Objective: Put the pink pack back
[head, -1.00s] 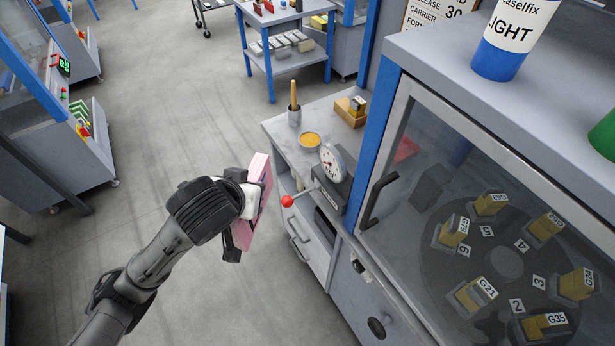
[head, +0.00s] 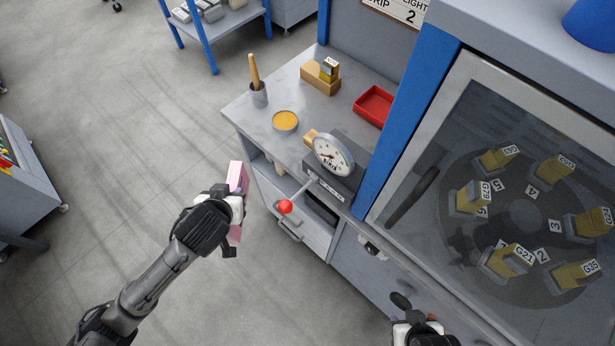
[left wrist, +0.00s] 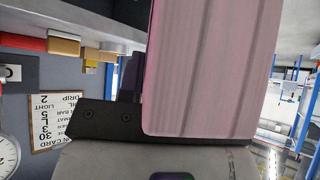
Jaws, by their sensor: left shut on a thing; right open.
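The pink pack (head: 237,178) is held by my left gripper (head: 238,205), which is shut on it. In the head view the pack is in the air over the floor, left of the grey bench, apart from it and seen nearly edge-on. In the left wrist view the pack (left wrist: 205,70) fills the upper middle, a ribbed pink block against the dark finger. My right gripper (head: 420,325) shows at the bottom edge, in front of the cabinet. It is open, and its lower part is cut off.
The bench top (head: 300,62) carries a dial gauge (head: 333,155), a yellow tin (head: 285,121), a brush pot (head: 259,95), a wooden block (head: 318,78) and a red tray (head: 374,106). A red-knobbed lever (head: 285,207) juts out near the pack. A glass-doored cabinet (head: 450,62) stands right.

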